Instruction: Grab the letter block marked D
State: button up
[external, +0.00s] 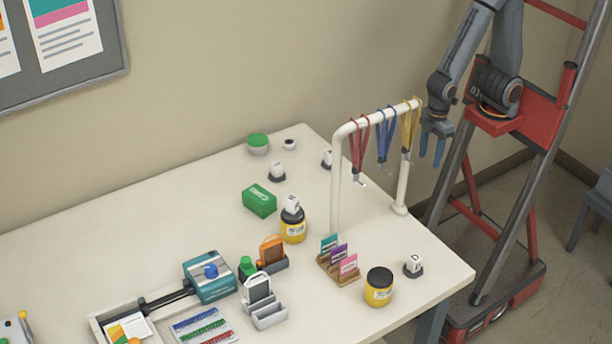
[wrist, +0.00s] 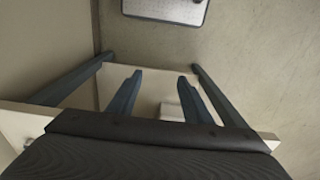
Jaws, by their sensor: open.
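The white letter block marked D (external: 414,260) sits on a small dark round base near the table's right front edge. Similar white blocks stand at the back of the table (external: 277,170) and (external: 326,156), and one sits on top of a yellow jar (external: 292,204); their letters are too small to read. My gripper (external: 432,165) is open and empty, fingers pointing down, by the right end of the lanyard rack, behind and above the D block. In the wrist view my open fingers (wrist: 162,85) show; I cannot make out the D block there.
A white rack (external: 336,200) with red, blue and yellow lanyards stands between my gripper and the table's middle. A yellow jar with a black lid (external: 379,290) stands just left of the D block. A wooden card holder (external: 338,270) is further left. A chair (external: 592,205) stands at right.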

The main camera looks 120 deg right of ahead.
jog(key=w+a+r+t+p, duration=0.1)
jog(key=w+a+r, duration=0.2)
jog(key=w+a, duration=0.15)
jog(key=w+a+r+p, duration=0.2)
jog(key=w+a+r, duration=0.1)
jog(key=w, duration=0.2)
jog(key=t+p, duration=0.2)
jog(key=t, duration=0.1)
send_near(416, 257)
jog(key=w+x, duration=0.1)
jog(key=x, duration=0.2)
jog(key=shift+s+p+x, duration=0.2)
jog(key=shift+p+x, duration=0.65)
jog(key=shift+x, duration=0.9)
jog(key=shift+s+p+x, duration=0.15)
jog(key=shift+p+x, duration=0.7)
jog(key=shift+x, duration=0.95)
jog(key=shift+f, duration=0.15)
grip_shut()
